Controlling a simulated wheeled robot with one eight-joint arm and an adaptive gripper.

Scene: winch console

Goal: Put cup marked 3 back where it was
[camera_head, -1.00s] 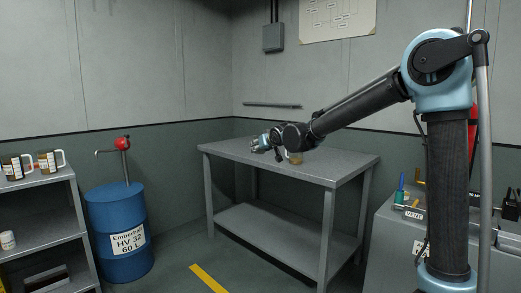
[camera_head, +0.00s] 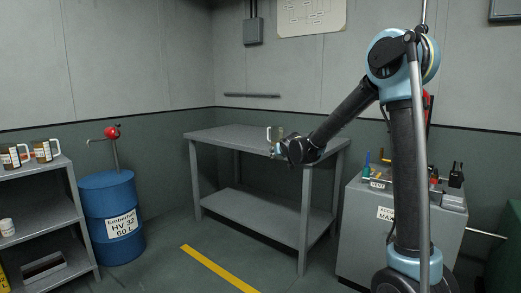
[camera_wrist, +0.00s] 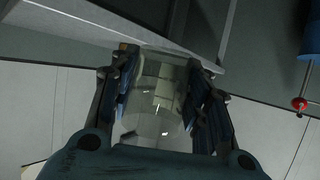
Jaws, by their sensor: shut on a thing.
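My gripper (camera_head: 279,148) is at the end of my bent arm, in front of the grey table in the head view. It is shut on a clear, see-through cup (camera_head: 277,133). In the wrist view the cup (camera_wrist: 155,98) sits between the two dark fingers of my gripper (camera_wrist: 162,90). No number can be read on it. Two brownish cups with white handles and labels, a left one (camera_head: 10,157) and a right one (camera_head: 41,151), stand on the top of the shelf at the left. Their marks are too small to read.
The grey table (camera_head: 215,137) has a bare top. A blue barrel (camera_head: 108,205) with a red-knobbed pump (camera_head: 112,132) stands between it and the grey shelf (camera_head: 40,168). A console (camera_head: 375,215) with levers stands at the right. The floor in front is clear.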

